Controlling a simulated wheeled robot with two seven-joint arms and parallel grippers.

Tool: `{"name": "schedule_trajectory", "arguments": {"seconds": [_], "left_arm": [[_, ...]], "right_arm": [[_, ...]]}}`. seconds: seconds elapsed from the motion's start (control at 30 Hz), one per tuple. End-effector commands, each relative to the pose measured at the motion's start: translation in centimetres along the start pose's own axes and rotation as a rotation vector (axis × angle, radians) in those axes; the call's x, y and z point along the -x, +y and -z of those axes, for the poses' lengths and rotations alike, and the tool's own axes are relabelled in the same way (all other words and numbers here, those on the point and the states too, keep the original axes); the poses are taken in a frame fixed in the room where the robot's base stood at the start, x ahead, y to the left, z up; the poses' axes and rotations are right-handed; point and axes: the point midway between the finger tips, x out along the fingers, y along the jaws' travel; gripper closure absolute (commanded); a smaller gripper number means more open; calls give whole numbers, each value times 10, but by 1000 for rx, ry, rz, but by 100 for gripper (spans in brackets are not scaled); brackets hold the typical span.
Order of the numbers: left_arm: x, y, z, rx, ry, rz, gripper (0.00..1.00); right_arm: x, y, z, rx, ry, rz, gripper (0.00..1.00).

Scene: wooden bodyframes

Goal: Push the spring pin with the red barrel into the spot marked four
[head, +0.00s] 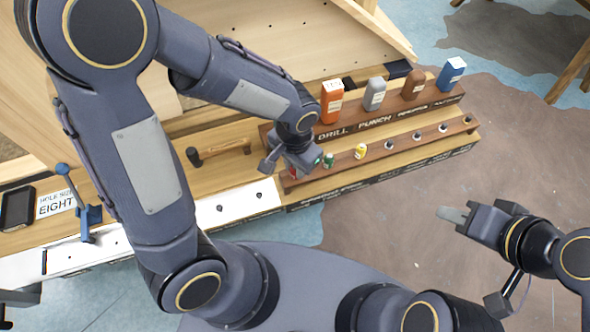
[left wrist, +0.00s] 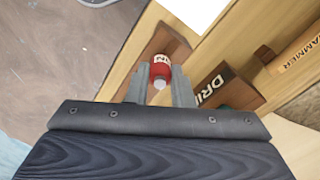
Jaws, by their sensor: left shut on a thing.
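The spring pin with the red barrel (left wrist: 160,69) shows in the left wrist view, between the two fingers of my left gripper (left wrist: 160,84), with its pale end toward the camera. My left gripper is shut on it at the end of a brown wooden rack (left wrist: 177,44). In the head view my left gripper (head: 293,170) hides most of the red pin at the rack's left end. A white strip with dark holes (head: 238,203) lies on the bench; I cannot read a four on it. My right gripper (head: 455,214) hangs over the floor, away from the bench, holding nothing visible.
A green pin (head: 328,160) and a yellow pin (head: 361,151) stand in the rack (head: 405,148), with several dark knobs farther right. Behind are orange (head: 331,102), grey (head: 375,94), brown and blue blocks. A wooden-handled tool (head: 220,150) and a blue stand (head: 88,213) are at left.

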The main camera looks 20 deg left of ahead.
Motion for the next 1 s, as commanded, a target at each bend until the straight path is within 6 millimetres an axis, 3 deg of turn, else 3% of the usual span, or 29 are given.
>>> {"name": "schedule_trajectory", "arguments": {"seconds": [1.0], "left_arm": [[13, 0, 0, 0, 1, 0, 100]], "right_arm": [[8, -4, 4, 0, 0, 0, 69]]}}
